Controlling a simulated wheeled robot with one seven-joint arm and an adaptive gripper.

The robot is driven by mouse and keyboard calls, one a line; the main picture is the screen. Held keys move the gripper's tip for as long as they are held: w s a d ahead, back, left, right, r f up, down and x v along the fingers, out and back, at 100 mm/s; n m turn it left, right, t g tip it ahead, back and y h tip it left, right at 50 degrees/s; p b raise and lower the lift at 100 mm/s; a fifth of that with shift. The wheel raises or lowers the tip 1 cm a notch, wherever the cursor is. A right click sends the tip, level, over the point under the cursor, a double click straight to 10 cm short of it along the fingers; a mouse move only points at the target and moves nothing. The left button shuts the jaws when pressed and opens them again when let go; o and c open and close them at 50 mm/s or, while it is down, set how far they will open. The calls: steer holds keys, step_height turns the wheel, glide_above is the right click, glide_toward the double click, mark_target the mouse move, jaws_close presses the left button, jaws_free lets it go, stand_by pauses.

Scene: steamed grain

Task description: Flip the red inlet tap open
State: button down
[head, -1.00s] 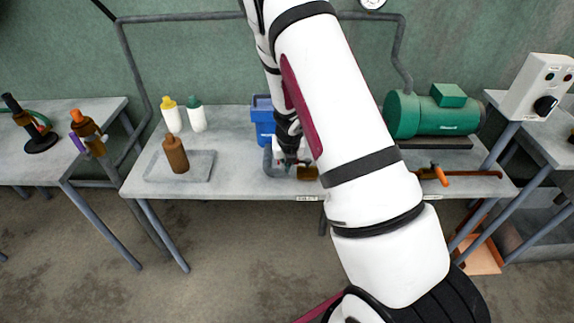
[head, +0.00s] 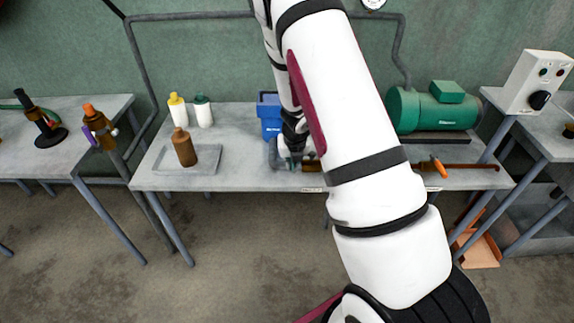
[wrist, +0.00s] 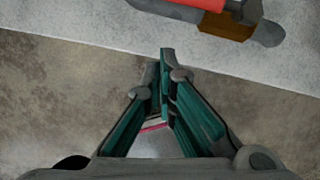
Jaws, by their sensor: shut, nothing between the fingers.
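The red tap handle (wrist: 205,4) shows at the top edge of the wrist view, partly cut off. It lies over a brass body (wrist: 226,25) joined to grey pipe ends (wrist: 268,33). In the head view the brass fitting (head: 309,166) shows beside my arm near the bench's front edge; I cannot make out the red handle there. My gripper (wrist: 167,53) is shut and empty, its tips over the bench edge and apart from the tap in the picture. In the head view my arm largely hides the gripper.
The grey bench (head: 240,178) carries a blue box (head: 270,125) behind the fitting and a green motor (head: 430,112) at right. An orange-handled valve (head: 438,168) sits on a brown pipe at right. Bottles and a brown bottle (head: 184,148) in a tray stand left.

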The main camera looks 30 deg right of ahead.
steer(key=p+v, duration=0.1)
steer(key=v, duration=0.8)
steer(key=shift+w+a+r, duration=0.2)
steer(key=s+a+r+n+y, duration=0.1)
steer(key=s+a+r+n, duration=0.25)
steer(key=r+n, duration=0.25)
steer(key=s+a+r+n+t+y, duration=0.1)
steer(key=s+a+r+n+y, duration=0.15)
steer(key=a+r+n, duration=0.35)
steer(key=s+a+r+n+y, duration=0.1)
steer(key=s+a+r+n, duration=0.25)
steer(key=r+n, duration=0.35)
steer(key=s+r+n+h, duration=0.1)
steer(key=s+r+n, duration=0.2)
steer(key=s+n, duration=0.6)
steer(key=s+a+r+n+h, duration=0.1)
steer(key=s+r+n, duration=0.3)
steer(key=s+n, duration=0.5)
steer(key=n+h, duration=0.1)
steer(key=n, duration=0.1)
steer(key=shift+s+r+n+t, duration=0.3)
steer(key=shift+s+r+t, duration=0.05)
steer(key=shift+t, duration=0.05)
steer(key=shift+h, duration=0.35)
